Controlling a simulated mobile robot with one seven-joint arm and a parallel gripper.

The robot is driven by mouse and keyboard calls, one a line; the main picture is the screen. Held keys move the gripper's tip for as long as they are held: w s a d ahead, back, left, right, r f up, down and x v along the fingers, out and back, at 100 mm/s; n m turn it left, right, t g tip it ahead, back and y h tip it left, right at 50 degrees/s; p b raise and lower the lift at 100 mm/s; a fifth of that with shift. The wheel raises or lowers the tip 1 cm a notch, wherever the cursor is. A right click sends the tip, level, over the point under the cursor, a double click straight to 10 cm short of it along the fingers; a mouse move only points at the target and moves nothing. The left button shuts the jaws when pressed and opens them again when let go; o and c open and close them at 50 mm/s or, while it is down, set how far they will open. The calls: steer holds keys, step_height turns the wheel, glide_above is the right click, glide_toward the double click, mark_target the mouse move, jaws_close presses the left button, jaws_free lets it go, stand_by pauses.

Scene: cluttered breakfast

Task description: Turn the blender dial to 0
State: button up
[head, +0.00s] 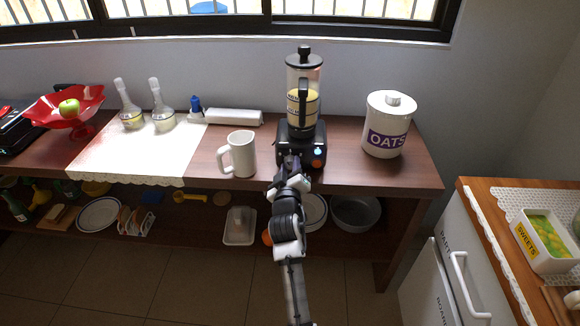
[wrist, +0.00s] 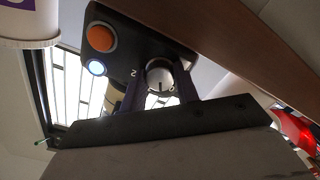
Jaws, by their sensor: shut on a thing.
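The blender (head: 303,95) stands on the wooden counter near the wall, its jar partly filled with something yellow. Its black base (head: 315,140) has an orange button and a lit blue-white button on the front, which also show in the wrist view, the orange one (wrist: 100,37) above the lit one (wrist: 95,68). The round dial (wrist: 160,77) has a pale face with a dark mark. A figure "2" shows beside it. My gripper (wrist: 160,88) is shut on the dial, one finger on each side. In the head view my gripper (head: 290,160) hides the dial.
A white mug (head: 238,154) stands close on the left of the base. The OATS canister (head: 388,125) stands to the right. A white roll (head: 234,117) lies behind the mug. The counter between blender and canister is clear.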

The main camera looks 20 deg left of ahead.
steer(key=n+p, duration=0.1)
steer(key=n, duration=0.4)
steer(key=shift+p, duration=0.3)
stand_by(0.4)
steer(key=o, duration=1)
steer(key=shift+c, duration=0.2)
steer(key=shift+s, duration=0.1)
